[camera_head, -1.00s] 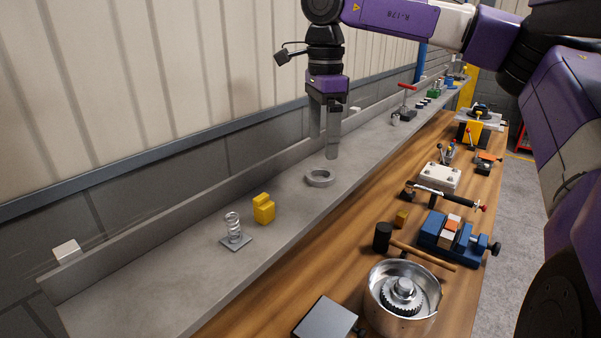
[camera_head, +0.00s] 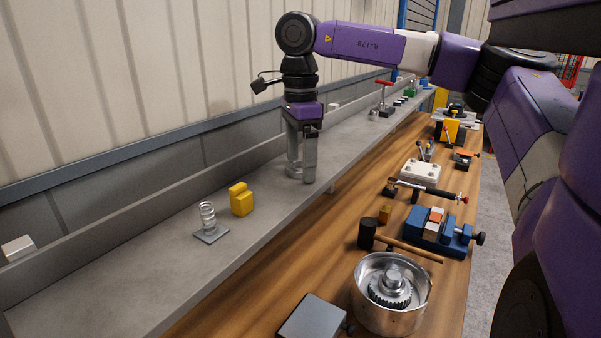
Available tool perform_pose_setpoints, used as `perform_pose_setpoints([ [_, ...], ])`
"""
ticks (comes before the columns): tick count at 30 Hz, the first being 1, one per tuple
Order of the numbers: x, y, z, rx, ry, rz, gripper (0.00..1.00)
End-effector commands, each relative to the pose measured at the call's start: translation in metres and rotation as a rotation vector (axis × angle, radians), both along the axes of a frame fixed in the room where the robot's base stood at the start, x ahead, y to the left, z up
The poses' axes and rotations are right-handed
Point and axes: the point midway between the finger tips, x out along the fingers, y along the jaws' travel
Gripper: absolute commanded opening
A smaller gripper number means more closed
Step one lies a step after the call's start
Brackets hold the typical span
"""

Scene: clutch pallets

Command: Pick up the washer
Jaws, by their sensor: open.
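The washer (camera_head: 297,170) is a grey metal ring lying on the long grey ledge (camera_head: 150,262). It is mostly hidden by my gripper's fingers, with only a bit of it showing between them. My gripper (camera_head: 302,175) points straight down and is open. Its fingertips are low, at about ledge height, with one finger on either side of the washer as far as I can see. Whether either finger touches the washer cannot be told.
A yellow block (camera_head: 241,200) and a spring on a square plate (camera_head: 209,224) stand on the ledge left of my gripper. A red-handled tool (camera_head: 383,98) stands farther back. The wooden bench (camera_head: 345,215) alongside holds a metal pot (camera_head: 360,305) and a blue vise (camera_head: 425,232).

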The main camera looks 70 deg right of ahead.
Motion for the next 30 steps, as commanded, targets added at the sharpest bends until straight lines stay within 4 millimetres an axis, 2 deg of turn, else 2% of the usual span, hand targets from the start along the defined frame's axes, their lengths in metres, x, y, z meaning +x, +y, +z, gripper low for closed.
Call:
perform_pose_setpoints([
  [1,0.0,0.0,0.001,0.0,0.0,0.0,0.85],
  [2,0.0,0.0,0.001,0.0,0.0,0.0,0.79],
  [13,0.0,0.0,0.001,0.0,0.0,0.0,0.07],
  [23,0.0,0.0,0.003,-0.001,-0.001,0.0,0.07],
  [30,0.0,0.0,0.016,-0.001,-0.001,0.0,0.07],
])
